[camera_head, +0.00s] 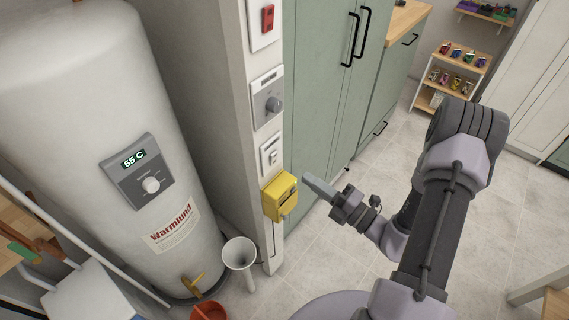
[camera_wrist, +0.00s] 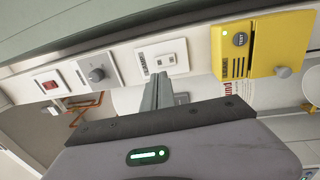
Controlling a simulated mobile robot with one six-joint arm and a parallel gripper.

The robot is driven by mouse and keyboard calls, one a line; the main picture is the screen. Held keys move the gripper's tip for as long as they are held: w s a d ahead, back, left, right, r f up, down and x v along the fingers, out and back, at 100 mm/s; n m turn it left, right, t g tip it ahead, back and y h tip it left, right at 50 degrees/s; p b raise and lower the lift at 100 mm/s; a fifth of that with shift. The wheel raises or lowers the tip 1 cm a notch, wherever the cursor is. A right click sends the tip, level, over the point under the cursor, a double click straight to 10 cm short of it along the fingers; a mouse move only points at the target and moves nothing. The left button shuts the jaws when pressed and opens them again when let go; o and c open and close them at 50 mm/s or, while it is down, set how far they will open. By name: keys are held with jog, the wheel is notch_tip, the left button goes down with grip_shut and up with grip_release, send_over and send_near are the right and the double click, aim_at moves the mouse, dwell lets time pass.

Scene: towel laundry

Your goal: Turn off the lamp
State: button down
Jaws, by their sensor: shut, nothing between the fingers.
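No lamp can be made out in either view. A white switch plate (camera_head: 270,152) is on the narrow wall end, between a dial plate above and a yellow box below. It also shows in the wrist view (camera_wrist: 163,57), just beyond my fingertips. My gripper (camera_head: 308,180) is shut and empty, pointing left toward the wall, a little right of the switch plate and yellow box. In the wrist view my shut fingers (camera_wrist: 158,88) point up at the switch plate. I cannot tell whether they touch it.
A yellow box (camera_head: 280,196) with a test button, a dial plate (camera_head: 267,97) and a red switch (camera_head: 268,18) share the wall end. A white water heater (camera_head: 70,90) stands left. A white funnel (camera_head: 240,254) is below. Green cabinets (camera_head: 325,90) stand behind.

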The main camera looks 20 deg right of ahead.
aim_at(276, 155)
jog(key=b+x, duration=0.2)
jog(key=x, duration=0.6)
jog(key=shift+w, duration=0.1)
jog(key=shift+w+a+r, duration=0.1)
jog(key=shift+w+a, duration=0.25)
jog(key=shift+w, duration=0.1)
jog(key=shift+r, duration=0.1)
